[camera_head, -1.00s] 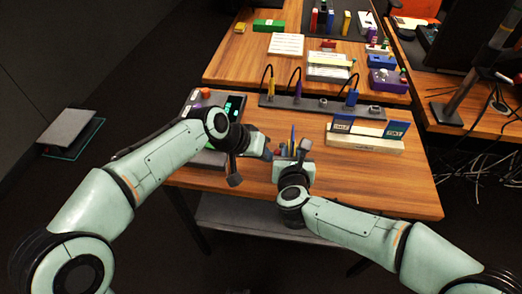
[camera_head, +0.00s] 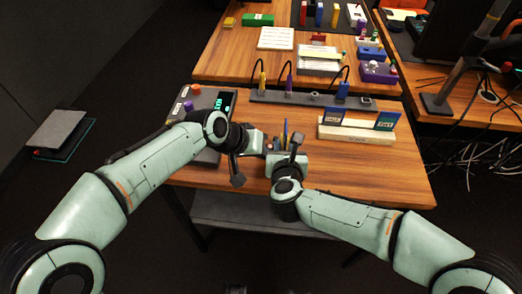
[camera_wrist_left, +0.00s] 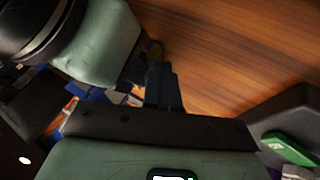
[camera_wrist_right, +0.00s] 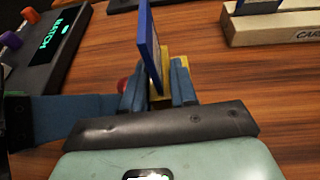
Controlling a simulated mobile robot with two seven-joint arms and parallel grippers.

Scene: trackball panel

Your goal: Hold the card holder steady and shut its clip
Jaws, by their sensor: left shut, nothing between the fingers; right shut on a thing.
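My right gripper (camera_wrist_right: 158,88) is shut on the card holder, a small yellow piece (camera_wrist_right: 181,65) with a blue card (camera_wrist_right: 149,45) standing upright in it. In the head view the blue card (camera_head: 286,130) shows as a thin edge above the right gripper (camera_head: 284,148). My left gripper (camera_wrist_left: 164,85) is shut and empty. In the right wrist view its dark finger (camera_wrist_right: 75,106) comes in from the left, close beside the right fingers. A small red part (camera_wrist_right: 122,85) shows just left of them. The clip's state is hard to make out.
A wooden rack (camera_head: 355,134) with two blue cards stands to the right. A grey panel device (camera_head: 214,105) with a green display is on the left. A dark cable strip (camera_head: 310,99) lies behind. The wooden table (camera_head: 390,180) is clear at front right.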

